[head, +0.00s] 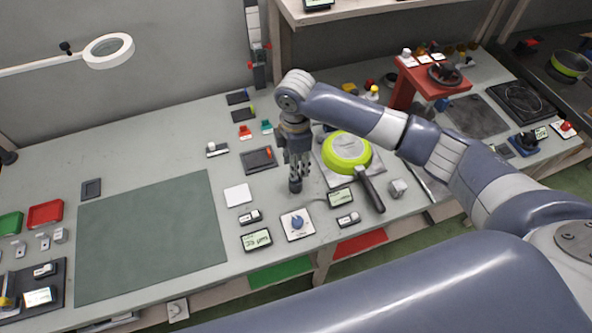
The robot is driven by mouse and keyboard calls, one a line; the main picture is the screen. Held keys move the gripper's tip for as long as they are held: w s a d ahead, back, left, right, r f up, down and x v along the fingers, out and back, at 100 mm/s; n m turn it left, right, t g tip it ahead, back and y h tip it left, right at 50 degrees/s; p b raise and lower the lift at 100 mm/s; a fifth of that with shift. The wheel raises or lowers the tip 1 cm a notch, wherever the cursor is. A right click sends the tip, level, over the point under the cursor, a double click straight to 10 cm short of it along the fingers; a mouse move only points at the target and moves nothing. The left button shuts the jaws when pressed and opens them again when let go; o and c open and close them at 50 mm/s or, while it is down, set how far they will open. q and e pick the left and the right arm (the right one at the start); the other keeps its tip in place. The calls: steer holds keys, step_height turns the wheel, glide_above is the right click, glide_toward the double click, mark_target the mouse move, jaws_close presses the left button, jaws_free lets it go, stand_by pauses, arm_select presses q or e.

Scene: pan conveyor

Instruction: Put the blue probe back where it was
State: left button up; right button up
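My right gripper (296,172) points straight down over the middle of the table, left of the green pan. A small dark, round-ended piece (295,186) shows just below its fingertips. I cannot tell whether the fingers are shut on it or only around it, nor whether it touches the table. Its blue colour is not clear, so I cannot say for sure that it is the blue probe. A blue knob-like piece (298,222) sits on a white square plate in front of the gripper. My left gripper is not in view.
A green pan (345,150) with a dark handle (370,193) lies close right of the gripper. Small displays (256,240) and a white square (238,195) lie nearby. A red stand (405,92) is at the back right. The green mat (150,240) at left is clear.

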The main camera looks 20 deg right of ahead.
step_height(320, 180, up, 8)
steer(key=b, duration=0.1)
stand_by(0.5)
